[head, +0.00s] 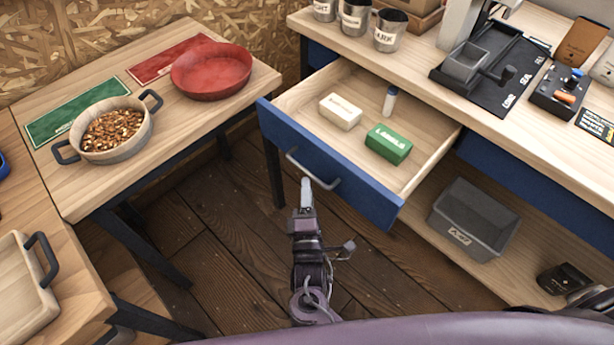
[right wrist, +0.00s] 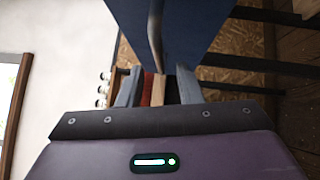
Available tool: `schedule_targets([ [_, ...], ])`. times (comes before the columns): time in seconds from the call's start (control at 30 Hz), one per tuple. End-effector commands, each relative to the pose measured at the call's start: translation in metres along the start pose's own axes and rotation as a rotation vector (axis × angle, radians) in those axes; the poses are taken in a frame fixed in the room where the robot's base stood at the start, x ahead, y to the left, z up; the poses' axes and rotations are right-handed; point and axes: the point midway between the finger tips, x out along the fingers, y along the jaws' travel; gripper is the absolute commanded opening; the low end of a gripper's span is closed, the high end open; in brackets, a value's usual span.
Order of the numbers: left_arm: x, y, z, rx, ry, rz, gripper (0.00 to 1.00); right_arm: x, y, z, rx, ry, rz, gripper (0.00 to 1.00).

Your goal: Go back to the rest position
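My right gripper (head: 306,193) is low in the middle of the head view, just in front of the open drawer's grey handle (head: 313,170). In the right wrist view its two fingers (right wrist: 158,88) are apart, with nothing held between them. The handle (right wrist: 156,38) shows just ahead of the fingertips, in line with the gap; I cannot tell whether they touch it. The blue-fronted drawer (head: 335,165) is pulled out. My left gripper is not in view.
The drawer holds a cream box (head: 340,111), a green box (head: 388,144) and a small bottle (head: 389,101). A side table at left bears a pan of beans (head: 145,135) and a red bowl (head: 211,72). A grey bin (head: 472,218) stands on the lower shelf. Open floor lies below the drawer.

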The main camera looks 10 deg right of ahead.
Motion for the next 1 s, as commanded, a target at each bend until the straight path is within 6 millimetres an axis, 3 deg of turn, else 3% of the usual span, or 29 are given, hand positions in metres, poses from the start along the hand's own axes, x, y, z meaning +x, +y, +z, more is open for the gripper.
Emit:
schedule_targets([
  [0.2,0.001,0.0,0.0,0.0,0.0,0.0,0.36,-0.021,0.0,0.0,0.0,0.0,0.0,0.32],
  [0.8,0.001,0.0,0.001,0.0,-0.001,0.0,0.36,-0.023,-0.002,0.0,0.004,0.003,-0.005,0.32],
  [0.9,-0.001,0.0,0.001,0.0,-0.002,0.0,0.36,-0.026,-0.023,0.0,0.044,0.028,-0.056,0.32],
  [0.97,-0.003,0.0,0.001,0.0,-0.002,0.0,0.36,-0.031,-0.049,0.0,0.097,0.055,-0.123,0.32],
  [1.0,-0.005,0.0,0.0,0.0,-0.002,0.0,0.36,-0.037,-0.071,0.002,0.144,0.072,-0.183,0.32],
])
